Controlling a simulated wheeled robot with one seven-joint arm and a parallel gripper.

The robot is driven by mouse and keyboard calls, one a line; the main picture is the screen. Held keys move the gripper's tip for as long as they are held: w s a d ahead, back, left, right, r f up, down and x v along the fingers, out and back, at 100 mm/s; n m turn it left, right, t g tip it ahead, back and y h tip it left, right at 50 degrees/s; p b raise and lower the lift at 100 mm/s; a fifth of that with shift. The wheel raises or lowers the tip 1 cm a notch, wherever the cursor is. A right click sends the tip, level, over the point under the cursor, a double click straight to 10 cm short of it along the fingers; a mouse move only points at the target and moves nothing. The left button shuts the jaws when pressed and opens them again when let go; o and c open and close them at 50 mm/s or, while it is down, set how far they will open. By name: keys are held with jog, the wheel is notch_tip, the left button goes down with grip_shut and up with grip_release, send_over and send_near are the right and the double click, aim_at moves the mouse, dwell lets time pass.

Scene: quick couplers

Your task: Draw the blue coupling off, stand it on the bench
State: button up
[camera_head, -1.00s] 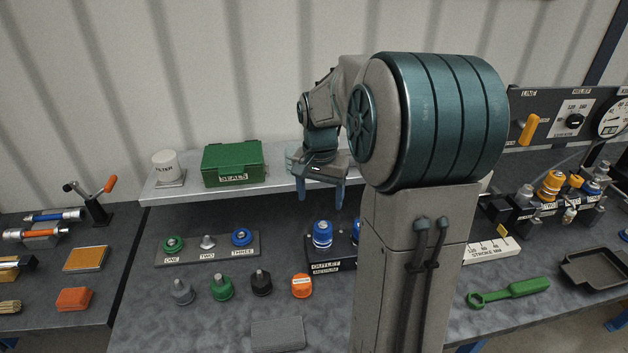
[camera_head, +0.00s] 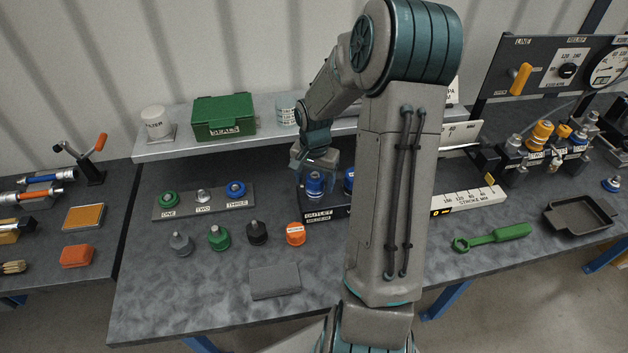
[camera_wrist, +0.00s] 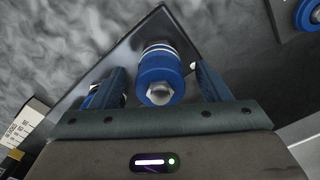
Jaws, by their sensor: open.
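A blue coupling (camera_head: 315,184) with a silver hex end stands upright on the dark block labelled OUTLET (camera_head: 325,214). It also shows in the wrist view (camera_wrist: 161,68), between my gripper's fingers. My gripper (camera_head: 316,170) points down over this coupling, its fingers apart at either side with no clear grip on it. A second blue coupling (camera_head: 348,181) stands beside it on the block, partly hidden by my arm. In the wrist view my left-hand finger partly hides that second coupling (camera_wrist: 95,98).
A rack with parts labelled ONE, TWO and THREE (camera_head: 205,212) is left of the block. Several loose couplings, including an orange one (camera_head: 295,234), stand in front, with a grey pad (camera_head: 275,279) nearer. A shelf (camera_head: 180,149) runs behind. Bare bench lies around the pad.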

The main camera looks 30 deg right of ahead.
aim_at(314, 177)
jog(key=shift+f, duration=0.65)
jog(key=c, duration=1.2)
jog(key=shift+o, duration=0.2)
jog(key=shift+r+p, duration=1.45)
jog(key=shift+r, duration=0.75)
jog(key=shift+r+p, duration=1.25)
jog(key=shift+r, duration=0.75)
